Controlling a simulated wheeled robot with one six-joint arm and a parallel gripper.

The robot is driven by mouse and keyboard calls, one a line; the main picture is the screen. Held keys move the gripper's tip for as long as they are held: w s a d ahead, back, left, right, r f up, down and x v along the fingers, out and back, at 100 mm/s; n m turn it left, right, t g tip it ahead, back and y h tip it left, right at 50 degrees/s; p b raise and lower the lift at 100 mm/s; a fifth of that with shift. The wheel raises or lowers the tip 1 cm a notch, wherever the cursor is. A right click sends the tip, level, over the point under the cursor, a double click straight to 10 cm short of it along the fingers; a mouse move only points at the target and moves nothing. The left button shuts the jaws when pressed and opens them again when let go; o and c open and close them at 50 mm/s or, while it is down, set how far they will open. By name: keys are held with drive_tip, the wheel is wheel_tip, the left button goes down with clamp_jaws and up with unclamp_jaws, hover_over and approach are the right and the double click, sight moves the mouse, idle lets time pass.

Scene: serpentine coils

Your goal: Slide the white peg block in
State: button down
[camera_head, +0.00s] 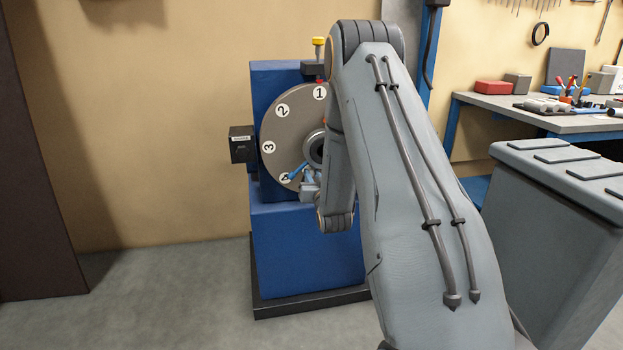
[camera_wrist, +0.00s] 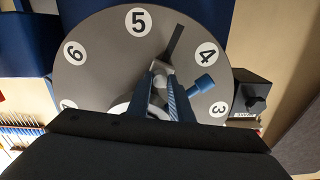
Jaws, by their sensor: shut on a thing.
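A round grey disc with numbered white labels (camera_head: 283,120) stands upright on the front of a blue machine (camera_head: 305,245). The disc also fills the top of the wrist view (camera_wrist: 100,65), with labels 5, 4, 6 and 3 readable. My gripper (camera_wrist: 163,84) is in front of the disc, below label 5 and left of label 4 in the wrist view. Its blue fingers are shut on a small pale grey-white block (camera_wrist: 161,72), mostly hidden between them. A dark narrow bar or slot (camera_wrist: 175,42) lies just above the block. Whether the block touches the disc, I cannot tell.
A blue knob (camera_wrist: 205,83) sticks out close to the right finger in the wrist view. A black box (camera_head: 242,144) is fixed at the machine's left side. A grey cabinet (camera_head: 555,220) and a workbench (camera_head: 540,118) stand to the right. The floor at left is clear.

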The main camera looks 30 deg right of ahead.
drive_tip(key=c, duration=1.6)
unclamp_jaws()
drive_tip(key=shift+d+r, duration=0.15)
drive_tip(key=shift+r, duration=0.15)
drive_tip(key=shift+v, duration=3.95)
